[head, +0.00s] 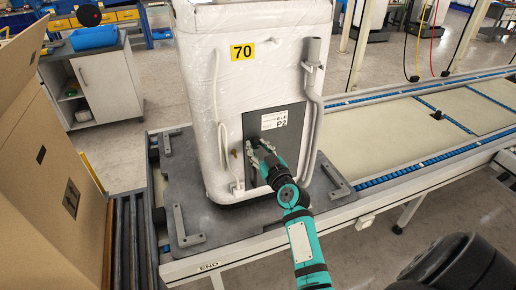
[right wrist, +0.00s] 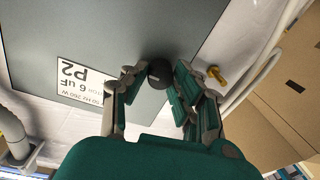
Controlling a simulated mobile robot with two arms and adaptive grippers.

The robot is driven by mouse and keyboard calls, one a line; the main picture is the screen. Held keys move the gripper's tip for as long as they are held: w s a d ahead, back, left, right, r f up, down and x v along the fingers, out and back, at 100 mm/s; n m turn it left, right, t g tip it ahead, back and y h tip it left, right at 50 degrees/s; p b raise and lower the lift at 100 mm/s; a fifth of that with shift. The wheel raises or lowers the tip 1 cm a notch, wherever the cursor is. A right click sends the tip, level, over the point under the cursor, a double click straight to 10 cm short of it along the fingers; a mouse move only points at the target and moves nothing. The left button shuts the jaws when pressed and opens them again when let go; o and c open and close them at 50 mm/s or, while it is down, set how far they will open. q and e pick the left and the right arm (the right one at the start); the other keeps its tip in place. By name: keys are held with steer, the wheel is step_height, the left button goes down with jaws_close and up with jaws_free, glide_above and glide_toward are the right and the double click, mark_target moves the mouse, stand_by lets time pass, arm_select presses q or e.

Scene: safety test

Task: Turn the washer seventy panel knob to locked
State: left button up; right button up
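The washer (head: 214,95) is a white, plastic-wrapped unit with a yellow "70" label (head: 242,51). A grey panel (head: 289,142) with a white "P2" sticker is on its lower front; the panel (right wrist: 160,25) fills much of the right wrist view. A dark round knob (right wrist: 160,74) sits at the panel's edge. My right gripper (head: 259,148) is at the panel. In the right wrist view the gripper (right wrist: 161,80) has its fingers apart on either side of the knob, with narrow gaps visible. The knob's setting cannot be read. My left gripper is not in view.
A brass fitting (right wrist: 216,75) is close beside one finger. A grey hose (head: 313,100) runs down the washer's right side. The washer stands on a dark pallet (head: 215,226) on a conveyor (head: 400,140). A cardboard box (head: 40,190) is at left.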

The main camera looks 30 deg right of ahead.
jaws_close()
steer(key=shift+m, duration=0.3)
steer(key=m, duration=0.7)
steer(key=shift+m, duration=0.3)
steer(key=m, duration=0.5)
steer(key=shift+a+m+h+p, duration=0.1)
steer(key=shift+m+h+p, duration=0.2)
steer(key=shift+m+p, duration=0.1)
steer(key=m, duration=0.4)
steer(key=shift+f, duration=0.1)
steer(key=shift+m+t, duration=0.3)
steer(key=shift+m, duration=0.1)
